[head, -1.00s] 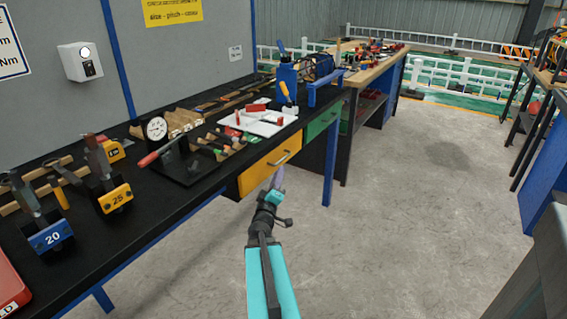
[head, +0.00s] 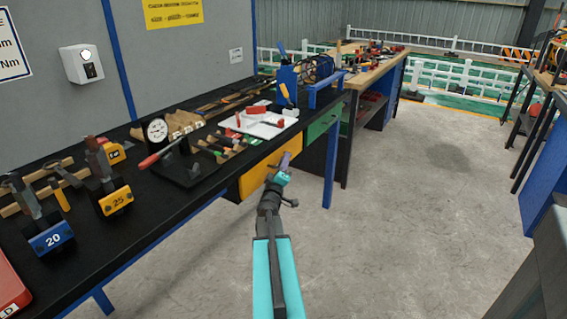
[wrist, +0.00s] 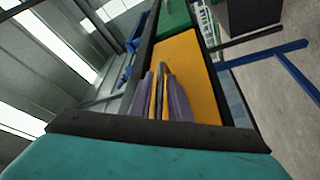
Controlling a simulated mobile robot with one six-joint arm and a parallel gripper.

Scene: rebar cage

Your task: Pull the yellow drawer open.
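The yellow drawer (head: 254,180) sits under the black bench's front edge and looks shut. In the wrist view its yellow front (wrist: 180,62) fills the middle, with the bar handle (wrist: 162,78) standing out from it. My gripper (wrist: 163,92) has its two purple-grey fingers on either side of the handle. Strips of yellow show between the fingers and the handle, so it looks open around the bar. In the head view my gripper (head: 284,160) is at the drawer front and hides the handle.
A green drawer (head: 322,124) is just beyond the yellow one. A blue bench leg (head: 330,170) stands right of my gripper. Weights, a dial gauge (head: 157,130) and a white tray (head: 266,124) are on the bench. The floor (head: 420,210) to the right is clear.

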